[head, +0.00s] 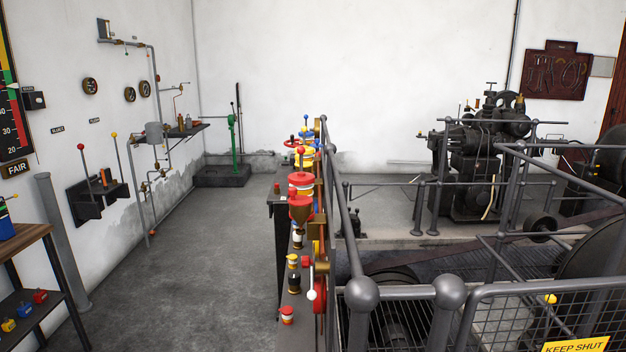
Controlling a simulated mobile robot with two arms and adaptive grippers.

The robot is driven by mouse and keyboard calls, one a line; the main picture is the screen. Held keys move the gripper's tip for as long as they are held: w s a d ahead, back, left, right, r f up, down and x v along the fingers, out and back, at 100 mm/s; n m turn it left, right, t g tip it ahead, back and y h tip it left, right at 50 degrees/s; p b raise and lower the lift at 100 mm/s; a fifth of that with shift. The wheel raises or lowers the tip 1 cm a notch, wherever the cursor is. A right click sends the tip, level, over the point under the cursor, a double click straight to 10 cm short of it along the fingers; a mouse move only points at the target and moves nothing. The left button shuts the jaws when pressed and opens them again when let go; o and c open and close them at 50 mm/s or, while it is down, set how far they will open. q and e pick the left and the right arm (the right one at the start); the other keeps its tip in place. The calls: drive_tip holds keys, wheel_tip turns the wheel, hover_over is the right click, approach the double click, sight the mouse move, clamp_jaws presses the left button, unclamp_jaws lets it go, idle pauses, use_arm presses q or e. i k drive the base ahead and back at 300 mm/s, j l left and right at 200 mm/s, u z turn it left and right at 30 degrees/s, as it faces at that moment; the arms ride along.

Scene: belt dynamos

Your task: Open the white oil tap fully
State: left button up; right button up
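A small lever with a white, rounded end (311,294) hangs down at the near part of a narrow bench, beside a red fitting. It may be the white oil tap, but I cannot tell for certain or read how far it is open. More red, yellow and blue fittings crowd behind and partly hide each other. Neither of my grippers is in view.
A grey railing (345,215) with round posts runs along the bench's right side, guarding dark machinery (478,150). A mesh gate (520,325) stands front right. The concrete floor (200,265) left of the bench is clear. A wooden shelf (25,238) stands far left.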

sight(312, 295)
drive_tip(key=i+j+z, duration=0.1)
drive_tip(key=j, duration=0.2)
drive_tip(key=i+j, duration=0.1)
drive_tip(key=j, duration=0.2)
drive_tip(key=j+z, duration=0.4)
drive_tip(key=j, duration=0.7)
